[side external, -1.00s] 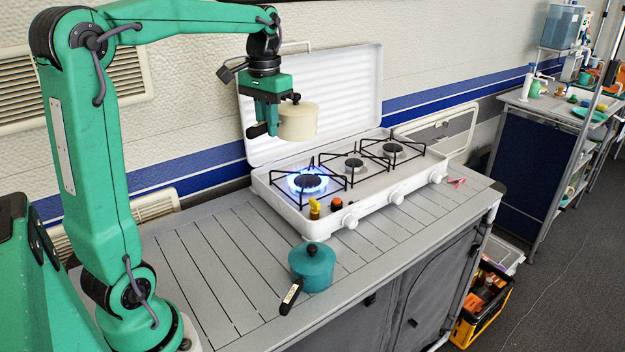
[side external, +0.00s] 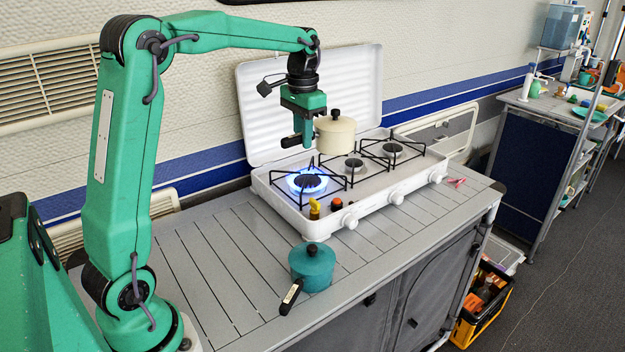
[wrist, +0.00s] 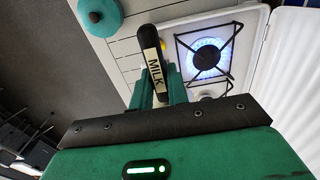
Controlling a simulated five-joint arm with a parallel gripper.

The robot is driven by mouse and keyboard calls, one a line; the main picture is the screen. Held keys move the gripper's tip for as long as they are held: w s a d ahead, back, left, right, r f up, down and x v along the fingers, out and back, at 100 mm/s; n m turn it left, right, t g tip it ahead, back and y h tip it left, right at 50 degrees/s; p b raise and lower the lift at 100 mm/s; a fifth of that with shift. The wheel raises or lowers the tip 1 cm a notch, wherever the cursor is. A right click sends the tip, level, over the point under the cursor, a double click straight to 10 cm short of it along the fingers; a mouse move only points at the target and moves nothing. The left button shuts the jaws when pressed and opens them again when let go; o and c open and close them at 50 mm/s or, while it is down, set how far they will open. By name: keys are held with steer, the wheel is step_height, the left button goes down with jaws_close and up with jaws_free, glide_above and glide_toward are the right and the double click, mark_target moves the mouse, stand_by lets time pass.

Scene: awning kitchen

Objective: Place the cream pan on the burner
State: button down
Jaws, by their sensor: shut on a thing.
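The cream pan (side external: 335,138) has a lid with a dark knob and a black handle. My gripper (side external: 302,130) is shut on this handle and holds the pan roughly level above the stove (side external: 300,218). In the side view the pan appears above and behind the middle burner (side external: 354,164). The left burner (side external: 308,183) is lit with a blue flame; it also shows in the wrist view (wrist: 206,56). In the wrist view the handle (wrist: 152,62) has a label reading MILK between my fingers; the pan's body is hidden there.
A teal pan (side external: 312,268) with a black handle stands on the slatted counter (side external: 215,262) in front of the stove. The raised white lid (side external: 345,85) stands behind the burners.

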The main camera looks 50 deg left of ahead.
steer(key=shift+f, duration=0.75)
steer(key=shift+a, duration=0.1)
steer(key=a+f, duration=1.1)
steer(key=shift+a, duration=0.25)
steer(key=shift+w+f, duration=0.1)
steer(key=c, duration=1.4)
jaws_free()
steer(key=shift+o, duration=0.2)
